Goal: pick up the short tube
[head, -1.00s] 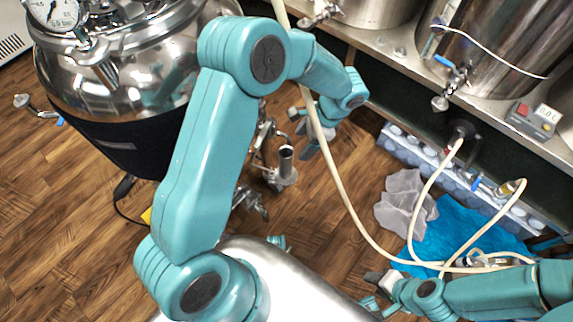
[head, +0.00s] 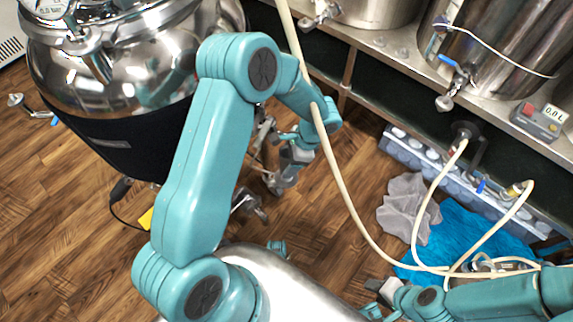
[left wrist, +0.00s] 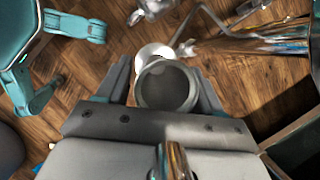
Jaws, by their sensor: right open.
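The short tube (left wrist: 167,88) is a grey metal tube, seen from above with its round open end facing the left wrist camera. My left gripper (head: 286,170) is low beside the steel vessel. In the left wrist view its two fingers (left wrist: 160,72) stand open on either side of the tube, with a gap at the left finger; the right finger is very close, and I cannot tell if it touches. In the head view the gripper mostly hides the tube. My right gripper (head: 374,298) is open and empty at the bottom, right of centre.
A steel vessel (head: 120,100) with a black lower jacket stands left of my left arm. A pale hose (head: 335,175) hangs across the view near my left wrist. A grey cloth (head: 402,205) and blue cloth (head: 465,235) lie at right. A steel shelf (head: 410,68) carries kettles.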

